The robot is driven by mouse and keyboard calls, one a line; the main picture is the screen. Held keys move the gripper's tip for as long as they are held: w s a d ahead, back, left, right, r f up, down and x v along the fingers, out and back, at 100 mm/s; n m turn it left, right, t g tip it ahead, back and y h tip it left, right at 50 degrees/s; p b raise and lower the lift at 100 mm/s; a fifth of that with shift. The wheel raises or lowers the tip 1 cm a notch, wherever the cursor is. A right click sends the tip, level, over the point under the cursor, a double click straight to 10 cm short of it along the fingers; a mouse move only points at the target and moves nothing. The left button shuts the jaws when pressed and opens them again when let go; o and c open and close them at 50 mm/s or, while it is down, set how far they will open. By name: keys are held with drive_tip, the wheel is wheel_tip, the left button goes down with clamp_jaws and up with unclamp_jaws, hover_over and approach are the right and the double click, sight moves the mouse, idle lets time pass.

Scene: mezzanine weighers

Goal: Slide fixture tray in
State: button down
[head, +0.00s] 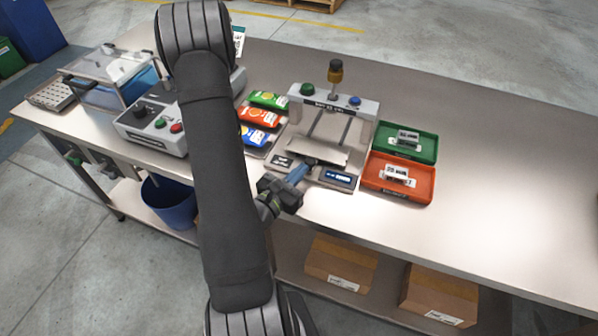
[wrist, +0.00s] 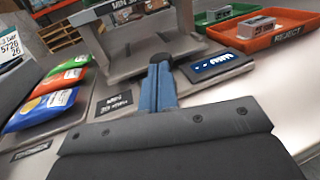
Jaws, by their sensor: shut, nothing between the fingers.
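The fixture tray (head: 318,150) is a flat grey plate at the front of the weighing station (head: 362,128), between its two side posts. Bare rails show behind the plate. In the wrist view the tray (wrist: 122,68) lies just beyond the fingers. My gripper (head: 303,167) is shut and empty, its blue fingers together at the tray's front side, between the small label plate and the lit display. The fingers also show in the wrist view (wrist: 160,70). I cannot tell whether the fingertips touch the tray.
Green, orange and blue packets (head: 258,116) lie left of the station. A green bin (head: 425,142) and an orange reject bin (head: 413,186), each holding a small device, stand to its right. A control box (head: 150,125) is farther left. The bench's right side is clear.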

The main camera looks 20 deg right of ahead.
sight(315, 154)
drive_tip(key=shift+w+d, duration=1.4)
drive_tip(key=shift+a, duration=0.1)
